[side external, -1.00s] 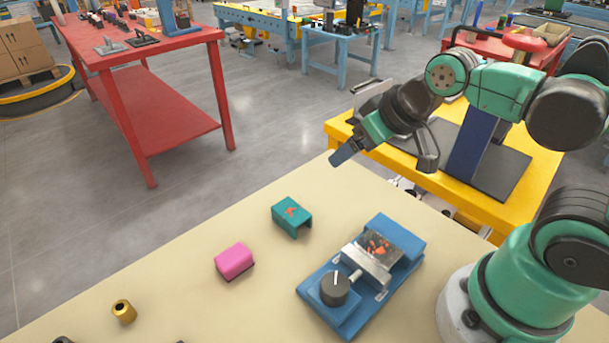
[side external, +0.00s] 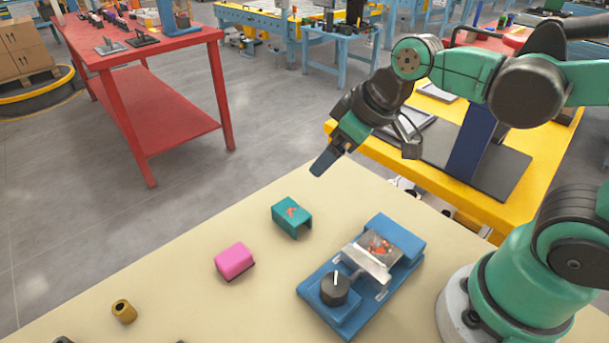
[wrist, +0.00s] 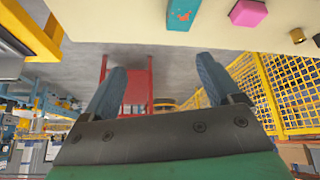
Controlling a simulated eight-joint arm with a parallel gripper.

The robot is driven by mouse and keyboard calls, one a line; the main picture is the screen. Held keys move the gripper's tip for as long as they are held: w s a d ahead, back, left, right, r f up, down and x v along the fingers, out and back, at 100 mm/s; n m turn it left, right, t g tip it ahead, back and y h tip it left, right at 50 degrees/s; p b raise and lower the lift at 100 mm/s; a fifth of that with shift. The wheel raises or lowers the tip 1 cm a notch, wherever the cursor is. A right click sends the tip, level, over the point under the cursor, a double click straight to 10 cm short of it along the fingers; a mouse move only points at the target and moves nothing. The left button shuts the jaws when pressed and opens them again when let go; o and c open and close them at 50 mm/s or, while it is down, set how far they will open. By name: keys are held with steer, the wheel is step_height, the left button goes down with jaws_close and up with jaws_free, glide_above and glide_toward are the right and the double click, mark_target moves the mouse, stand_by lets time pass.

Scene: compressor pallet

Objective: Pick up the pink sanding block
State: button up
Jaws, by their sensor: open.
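The pink sanding block (side external: 234,260) lies on the beige table (side external: 180,281), left of the teal block-like part with orange marks (side external: 291,217). My gripper (side external: 322,164) is above the table's far edge, up and to the right of the pink block and apart from it. In the wrist view the two blue fingers of my gripper (wrist: 160,82) stand wide apart with nothing between them. The pink block (wrist: 248,12) shows at the top right of that view, beyond the fingers. The teal part (wrist: 182,14) is at the top middle.
A blue vise-like fixture (side external: 350,310) with a black knob stands right of the pink block. A brass cylinder (side external: 124,312) lies to its lower left. The tabletop around the pink block is bare. A yellow table (side external: 470,205) and a red table (side external: 150,60) stand beyond.

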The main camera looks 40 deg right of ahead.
steer(key=w+a+f+n+g+y, duration=0.2)
steer(key=w+a+f+n+g, duration=0.1)
steer(key=a+n, duration=0.45)
steer(key=n+g+y, duration=0.1)
steer(key=n+g, duration=0.2)
steer(key=n, duration=0.4)
glide_toward(233, 255)
steer(key=x, duration=0.3)
steer(key=shift+d+m, duration=0.2)
steer(key=shift+m, duration=0.05)
steer(key=shift+a+f, duration=0.4)
steer(key=shift+f, duration=0.15)
steer(key=shift+x, duration=2.5)
jaws_close()
